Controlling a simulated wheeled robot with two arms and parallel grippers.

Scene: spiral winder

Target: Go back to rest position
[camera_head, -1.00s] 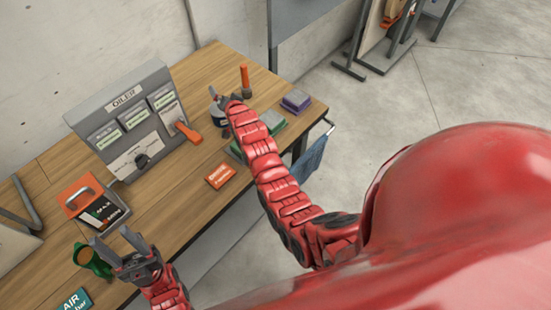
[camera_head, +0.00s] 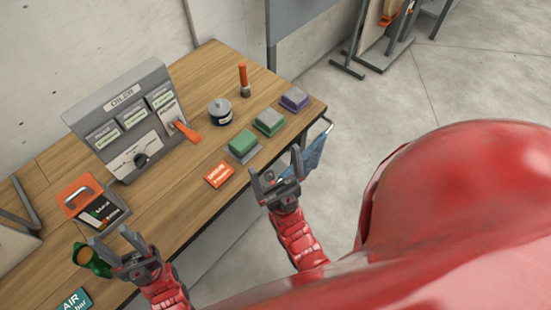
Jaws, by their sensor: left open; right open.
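My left gripper (camera_head: 119,244) is open and empty, over the front edge of the wooden table (camera_head: 190,205) at the lower left. My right gripper (camera_head: 275,172) is open and empty, in front of the table's front edge, with its fingers pointing up in the picture. Both red arms come in from the bottom of the head view.
On the table stand a grey oiler panel (camera_head: 122,120) with an orange lever, a round tin (camera_head: 220,111), an orange-handled tool (camera_head: 243,78) and several green and purple blocks (camera_head: 268,122). Floor (camera_head: 470,80) is clear at right.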

